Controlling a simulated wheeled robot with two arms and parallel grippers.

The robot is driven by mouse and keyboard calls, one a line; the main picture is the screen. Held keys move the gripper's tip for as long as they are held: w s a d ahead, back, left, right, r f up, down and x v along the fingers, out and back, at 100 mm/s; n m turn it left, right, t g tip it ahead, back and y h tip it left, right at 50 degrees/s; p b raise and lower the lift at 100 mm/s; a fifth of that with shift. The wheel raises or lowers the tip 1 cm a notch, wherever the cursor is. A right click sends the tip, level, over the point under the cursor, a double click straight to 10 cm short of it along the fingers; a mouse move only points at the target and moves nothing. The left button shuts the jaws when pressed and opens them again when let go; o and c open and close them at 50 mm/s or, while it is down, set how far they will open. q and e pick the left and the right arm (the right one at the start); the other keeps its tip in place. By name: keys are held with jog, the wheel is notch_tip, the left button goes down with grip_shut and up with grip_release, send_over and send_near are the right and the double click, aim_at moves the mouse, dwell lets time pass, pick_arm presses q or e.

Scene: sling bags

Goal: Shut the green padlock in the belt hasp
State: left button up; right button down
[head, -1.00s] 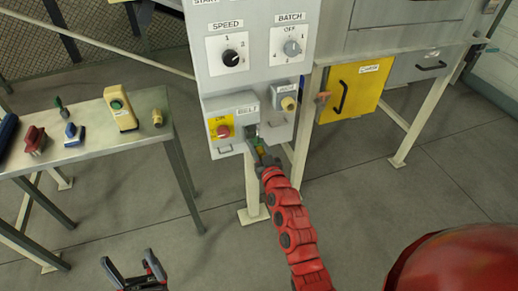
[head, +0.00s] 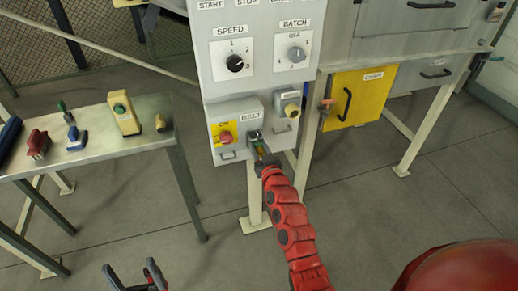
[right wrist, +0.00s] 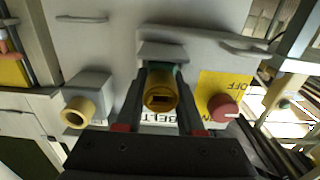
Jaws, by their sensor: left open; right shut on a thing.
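The green padlock (right wrist: 161,92) is between the fingers of my right gripper (right wrist: 160,108). In the right wrist view its brass-coloured end with a dark slot faces the camera, and a little green shows behind it. The padlock is at the grey belt hasp (right wrist: 163,52) beside the BELT label. The shackle is hidden, so I cannot tell whether it is through the hasp or closed. In the head view my right gripper (head: 262,157) is shut on the padlock in front of the belt box (head: 227,113). My left gripper (head: 137,275) is open and empty at the bottom edge.
A red knob (head: 225,138) on a yellow OFF plate is beside the hasp. A grey fitting with a brass-coloured end (head: 291,109) is on its other side. A table (head: 95,152) at left holds several devices. A yellow door (head: 358,97) is at right.

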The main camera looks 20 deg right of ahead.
aim_at(262, 154)
jog(key=shift+f+b, duration=0.1)
jog(key=shift+b, duration=0.2)
dwell(0.4)
grip_release()
dwell(0.5)
jog(key=shift+s, duration=0.1)
jog(key=shift+s+p, duration=0.3)
jog(key=shift+s, duration=0.7)
jog(key=shift+s+d, duration=0.15)
jog(key=shift+s, duration=2.25)
